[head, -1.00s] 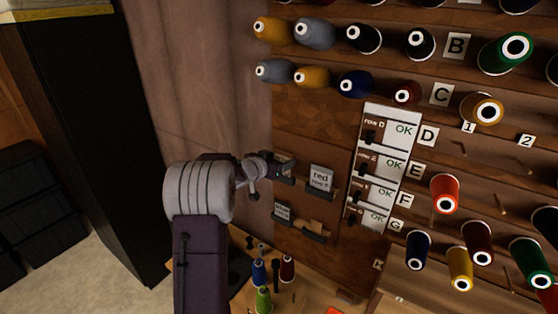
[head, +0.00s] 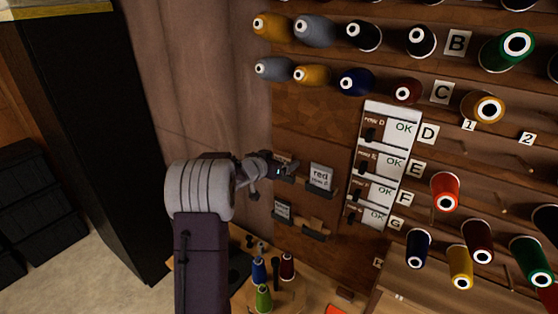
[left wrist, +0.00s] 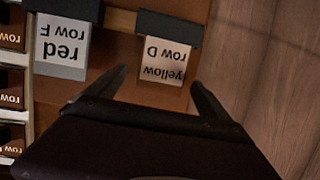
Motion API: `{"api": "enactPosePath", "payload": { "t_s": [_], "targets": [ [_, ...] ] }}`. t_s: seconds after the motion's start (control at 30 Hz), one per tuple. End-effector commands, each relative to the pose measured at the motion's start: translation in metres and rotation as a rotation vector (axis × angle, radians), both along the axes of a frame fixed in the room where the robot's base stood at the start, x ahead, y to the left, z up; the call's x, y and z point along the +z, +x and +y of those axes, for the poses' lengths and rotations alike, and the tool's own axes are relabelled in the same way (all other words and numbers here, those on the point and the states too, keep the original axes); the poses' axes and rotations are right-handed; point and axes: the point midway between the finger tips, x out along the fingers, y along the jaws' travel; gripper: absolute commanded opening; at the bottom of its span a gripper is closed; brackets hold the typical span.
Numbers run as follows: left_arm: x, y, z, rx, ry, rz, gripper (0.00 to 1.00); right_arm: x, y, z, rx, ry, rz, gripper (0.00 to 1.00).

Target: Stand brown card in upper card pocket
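A tan-brown card reading "yellow row D" (left wrist: 163,64) stands in a dark pocket (left wrist: 170,27) on the wall board, in the left wrist view, where it looks upside down. In the head view this card is mostly hidden by my gripper at the upper left pocket. My left gripper (left wrist: 158,77) is open, its fingers apart on either side of the card's free edge, with gaps to the card. The left gripper also shows in the head view (head: 280,170). My right gripper is not in view.
A grey card reading "red row F" (head: 320,175) stands in the neighbouring pocket. Lower pockets hold another card (head: 283,209). A white row panel (head: 385,165) and pegs with thread spools (head: 445,190) are to the right. Spools (head: 264,298) stand on the bench below.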

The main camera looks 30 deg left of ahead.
Motion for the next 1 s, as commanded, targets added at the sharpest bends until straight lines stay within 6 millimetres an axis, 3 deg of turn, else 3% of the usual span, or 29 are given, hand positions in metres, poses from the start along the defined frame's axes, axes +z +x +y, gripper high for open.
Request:
{"api": "enactPosePath", "payload": {
  "t_s": [0.27,0.7,1.0],
  "targets": [
    [0.001,-0.002,0.0,0.001,0.0,-0.001,0.92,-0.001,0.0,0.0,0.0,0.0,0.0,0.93],
    [0.027,-0.079,0.001,0.002,0.002,-0.001,0.92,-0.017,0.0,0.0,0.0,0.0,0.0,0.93],
    [0.029,-0.086,0.001,0.0,0.0,0.0,0.92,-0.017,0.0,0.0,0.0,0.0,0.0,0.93]
  ]
}}
